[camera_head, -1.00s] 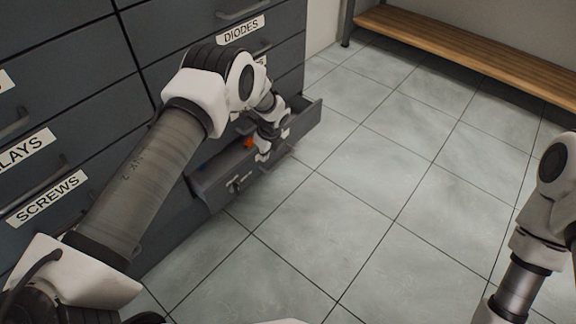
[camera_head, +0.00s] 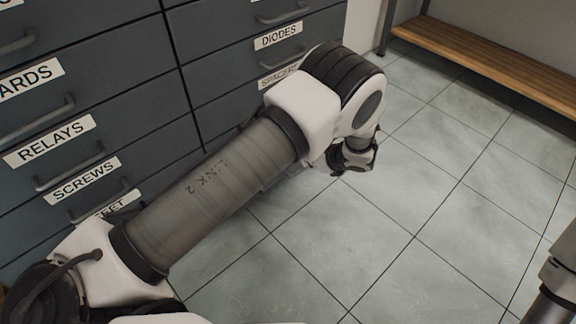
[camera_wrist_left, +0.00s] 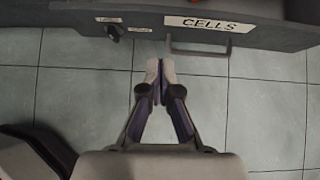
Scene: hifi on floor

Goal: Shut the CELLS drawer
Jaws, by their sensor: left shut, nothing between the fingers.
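The CELLS drawer front (camera_wrist_left: 270,40) crosses the top of the left wrist view. In the head view my left gripper (camera_head: 356,160) hangs low over the floor, and my left arm hides the drawer. My right gripper is out of view.
The grey cabinet carries other drawers, including DIODES (camera_head: 278,36), RELAYS (camera_head: 50,141) and SCREWS (camera_head: 82,182). A wooden bench (camera_head: 490,60) stands at the back right. The tiled floor (camera_head: 430,210) between is clear.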

